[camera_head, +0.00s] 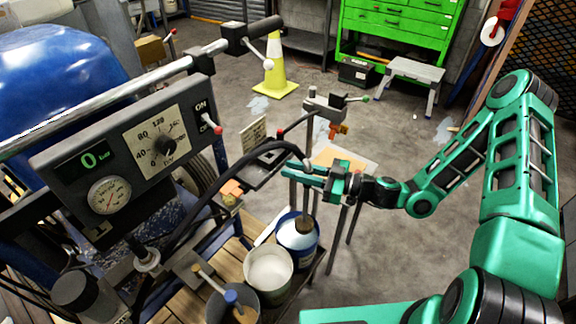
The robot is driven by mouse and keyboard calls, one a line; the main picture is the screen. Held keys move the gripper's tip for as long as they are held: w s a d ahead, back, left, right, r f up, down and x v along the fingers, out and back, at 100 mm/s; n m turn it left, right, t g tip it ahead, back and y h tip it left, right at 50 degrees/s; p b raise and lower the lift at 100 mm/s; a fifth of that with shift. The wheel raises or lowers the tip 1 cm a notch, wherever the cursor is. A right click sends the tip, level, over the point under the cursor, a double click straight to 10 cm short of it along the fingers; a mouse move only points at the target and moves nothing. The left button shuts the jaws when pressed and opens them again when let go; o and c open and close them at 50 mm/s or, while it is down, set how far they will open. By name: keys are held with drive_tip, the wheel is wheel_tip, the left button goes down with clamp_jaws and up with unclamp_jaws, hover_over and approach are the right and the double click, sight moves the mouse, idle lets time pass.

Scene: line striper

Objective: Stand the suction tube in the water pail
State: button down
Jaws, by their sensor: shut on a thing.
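My gripper (318,172) reaches in from the right, its fingers pointing left, above the pails. It is shut at the end of a black hose, which I take for the suction tube (258,153). The hose arches up from the machine to the fingers; the exact grip is hard to see. Dark upright bars show just below the fingers, and I cannot tell whether one belongs to the tube. A pale pail (268,272) with whitish contents stands below and left of the gripper, apart from it. I cannot tell for certain that this is the water pail.
A blue and white container (297,238) stands beside the pale pail. A grey pail (232,304) holding handled tools is in front. The machine's control panel (125,150) and handlebar fill the left. A clamp post (326,108) stands behind the gripper. Open floor lies beyond.

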hover_over(298, 220)
drive_tip(key=a, duration=0.3)
wheel_tip(298, 220, down, 5)
drive_tip(key=shift+w+d+f, duration=0.1)
drive_tip(key=shift+w+f, duration=0.05)
drive_tip(key=shift+f, duration=2.9)
drive_tip(key=shift+w+d+f, duration=0.1)
drive_tip(key=shift+w+f, duration=0.05)
drive_tip(key=shift+f, duration=2.95)
drive_tip(key=shift+w+d+f, duration=0.1)
drive_tip(key=shift+w+f, duration=0.05)
drive_tip(key=shift+f, duration=2.9)
drive_tip(key=c, duration=1.5)
unclamp_jaws()
drive_tip(key=v, duration=1)
drive_tip(key=shift+d+f, duration=0.1)
drive_tip(key=shift+d, duration=0.2)
